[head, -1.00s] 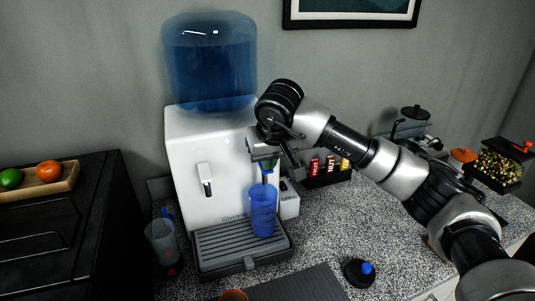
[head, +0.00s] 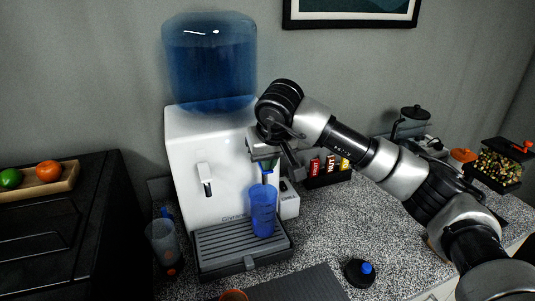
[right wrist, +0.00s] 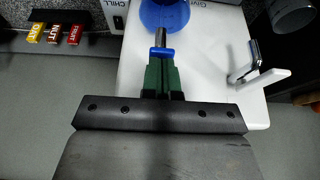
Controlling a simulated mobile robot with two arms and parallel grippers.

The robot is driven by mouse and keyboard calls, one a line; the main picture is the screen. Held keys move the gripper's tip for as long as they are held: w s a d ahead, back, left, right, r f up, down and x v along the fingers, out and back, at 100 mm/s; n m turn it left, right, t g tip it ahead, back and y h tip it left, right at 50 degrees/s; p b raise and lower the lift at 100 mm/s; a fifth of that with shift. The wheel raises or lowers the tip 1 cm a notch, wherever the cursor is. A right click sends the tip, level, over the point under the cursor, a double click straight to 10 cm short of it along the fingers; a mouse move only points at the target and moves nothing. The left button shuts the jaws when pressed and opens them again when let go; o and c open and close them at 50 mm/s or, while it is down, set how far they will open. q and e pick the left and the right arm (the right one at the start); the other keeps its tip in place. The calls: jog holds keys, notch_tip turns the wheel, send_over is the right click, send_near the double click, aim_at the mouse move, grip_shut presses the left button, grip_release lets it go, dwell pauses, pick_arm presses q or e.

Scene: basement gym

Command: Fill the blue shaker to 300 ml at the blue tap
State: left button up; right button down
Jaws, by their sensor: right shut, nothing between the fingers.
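The translucent blue shaker (head: 263,211) stands upright on the dispenser's drip tray (head: 240,246), below the blue tap. Its top also shows in the right wrist view (right wrist: 164,14); I cannot read its water level or marks. The blue tap (right wrist: 161,52) has a metal spout and a blue part right at my fingertips. My right gripper (right wrist: 161,74) is shut with nothing between its green fingers, up against the tap as far as I can see. In the head view the right gripper (head: 267,167) partly hides the tap. My left gripper is out of view.
The white dispenser (head: 190,150) carries a big blue bottle (head: 210,62) and a second tap (head: 205,180) at left. A clear grey cup (head: 161,240) stands left of the tray. A black lid with a blue cap (head: 360,272) lies on the speckled counter at right. Small bars (head: 331,163) stand behind.

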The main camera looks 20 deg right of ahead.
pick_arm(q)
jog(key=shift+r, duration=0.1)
pick_arm(e)
jog(key=shift+r, duration=0.15)
dwell(0.4)
pick_arm(q)
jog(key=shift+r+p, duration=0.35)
jog(key=shift+p, duration=0.1)
pick_arm(e)
jog(key=shift+r, duration=0.65)
jog(key=shift+r, duration=0.1)
jog(key=r+p, duration=0.1)
jog(key=r, duration=0.1)
jog(key=r+p, duration=0.1)
jog(key=r, duration=0.1)
jog(key=shift+s+a+r, duration=0.15)
jog(key=shift+s+a, duration=0.05)
pick_arm(q)
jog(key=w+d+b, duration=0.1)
jog(key=b, duration=0.1)
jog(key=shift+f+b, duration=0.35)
pick_arm(e)
jog(key=w+v, duration=0.1)
jog(key=v, duration=0.8)
jog(key=shift+d+r, duration=0.25)
jog(key=shift+r, duration=0.1)
jog(key=shift+a, duration=0.15)
